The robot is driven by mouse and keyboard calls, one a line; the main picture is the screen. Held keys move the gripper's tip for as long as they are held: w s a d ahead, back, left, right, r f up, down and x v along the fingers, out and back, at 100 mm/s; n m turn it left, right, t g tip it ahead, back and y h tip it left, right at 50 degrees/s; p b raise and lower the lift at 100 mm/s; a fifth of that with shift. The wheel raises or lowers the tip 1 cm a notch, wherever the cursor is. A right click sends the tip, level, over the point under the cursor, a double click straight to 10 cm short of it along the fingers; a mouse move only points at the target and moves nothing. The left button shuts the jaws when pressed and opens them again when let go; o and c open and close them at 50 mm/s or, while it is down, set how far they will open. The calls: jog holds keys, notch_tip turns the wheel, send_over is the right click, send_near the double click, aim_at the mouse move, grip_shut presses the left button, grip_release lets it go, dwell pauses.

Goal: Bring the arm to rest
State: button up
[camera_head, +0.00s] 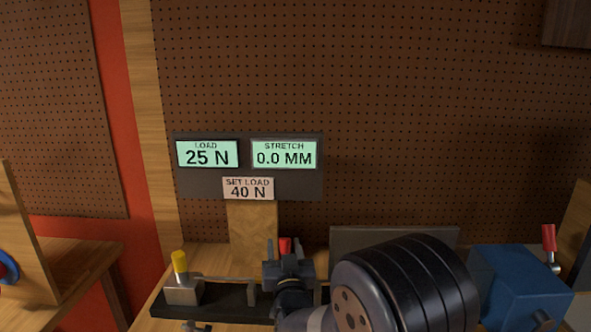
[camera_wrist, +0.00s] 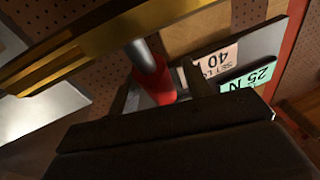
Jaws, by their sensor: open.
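My gripper (camera_head: 284,250) is low in the middle of the head view, over the black bench rig, with its two dark fingers apart. A red-ended grip (camera_head: 285,244) shows between or just behind the fingers. In the wrist view the red grip (camera_wrist: 158,82) sits on a metal rod between my open fingers (camera_wrist: 163,90); I cannot tell whether they touch it. My arm's dark wrist link covers part of the rig and the bench in the head view.
A panel (camera_head: 300,190) reads load 25 N, stretch 0.0 mm, set load 40 N. A yellow-topped metal block (camera_head: 181,288) stands on the black base (camera_head: 225,300) at left. A blue box (camera_head: 520,285) and a red-handled lever (camera_head: 549,240) are at right. A pegboard (camera_head: 400,120) stands behind.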

jog(key=shift+x, duration=0.75)
jog(key=shift+r+p, duration=0.1)
jog(key=shift+p, duration=0.55)
jog(key=shift+w, duration=0.1)
jog(key=shift+f+b, duration=0.25)
jog(key=shift+b, duration=0.2)
jog(key=shift+b, duration=0.45)
jog(key=b+v, duration=0.2)
jog(key=v, duration=0.9)
jog(key=p+x, duration=0.1)
jog(key=x, duration=0.2)
jog(key=p+x, duration=0.1)
jog(key=x, duration=0.3)
jog(key=p+x, duration=0.1)
jog(key=x, duration=0.3)
jog(key=shift+r, duration=0.35)
jog(key=shift+g+p, duration=0.3)
jog(key=shift+p, duration=0.85)
jog(key=g+p, duration=0.1)
jog(key=p, duration=0.5)
jog(key=shift+w+f, duration=0.3)
jog(key=shift+w, duration=0.05)
